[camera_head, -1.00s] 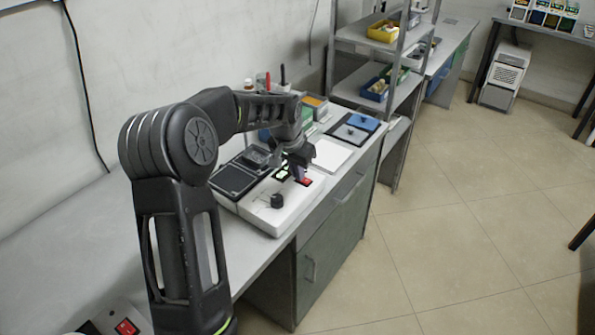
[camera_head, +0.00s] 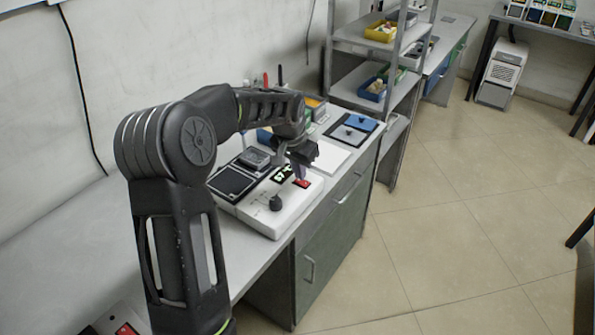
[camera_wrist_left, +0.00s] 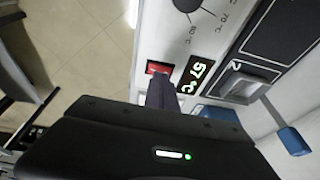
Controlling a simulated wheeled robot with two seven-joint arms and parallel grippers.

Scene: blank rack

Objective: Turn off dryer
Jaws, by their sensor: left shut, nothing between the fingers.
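The dryer is a low white unit (camera_head: 264,222) on the bench, with a black dial knob (camera_head: 276,203), a lit display (camera_head: 283,173) and a red switch (camera_head: 302,183). In the left wrist view the display (camera_wrist_left: 197,72) reads 57 °C and the red switch (camera_wrist_left: 158,68) shows just beyond the fingertips. My left gripper (camera_head: 300,174) is shut and empty, pointing down at the switch. Its fingers (camera_wrist_left: 162,84) overlap the switch's near edge in the wrist view. I cannot tell whether they touch it. My right gripper is not in view.
A black panel (camera_head: 232,181) lies on the dryer's left side. A white plate (camera_head: 330,156) and a blue-and-grey board (camera_head: 350,131) lie farther along the bench. Shelves with bins (camera_head: 380,31) stand beyond. Another red switch (camera_head: 126,329) shows at bottom left.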

